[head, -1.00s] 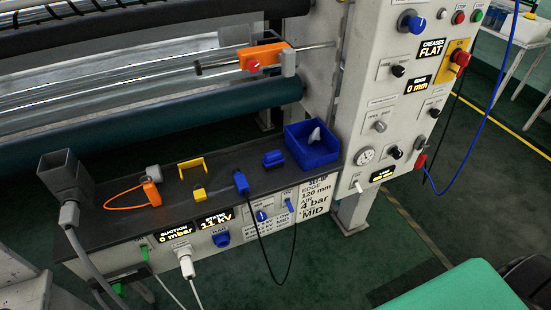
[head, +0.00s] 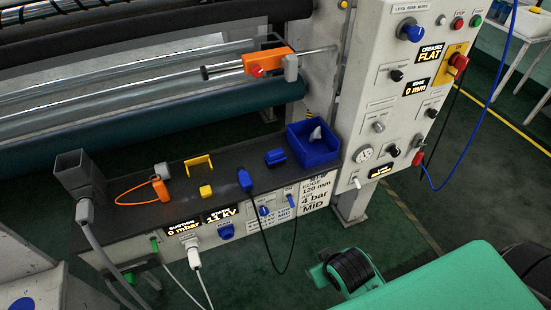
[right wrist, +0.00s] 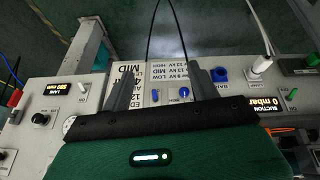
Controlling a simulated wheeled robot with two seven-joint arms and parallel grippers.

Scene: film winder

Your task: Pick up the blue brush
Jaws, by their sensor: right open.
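On the dark shelf of the machine, a small blue block-shaped piece (head: 275,157) lies beside the blue bin. A blue handle-like piece with a black cord (head: 245,180) lies further left. I cannot tell for sure which is the brush. My right gripper (right wrist: 163,80) shows in the right wrist view with its two grey fingers wide apart and nothing between them. It faces the labelled front panel below the shelf, apart from both blue pieces. My left gripper is not in view.
The blue bin (head: 313,144) holds a pale pointed piece. A yellow block (head: 206,190), a yellow bracket (head: 199,164), an orange loop tool (head: 160,190) and a grey square holder (head: 79,177) share the shelf. The black cord hangs down in front of the panel. The teal roller (head: 150,125) runs behind.

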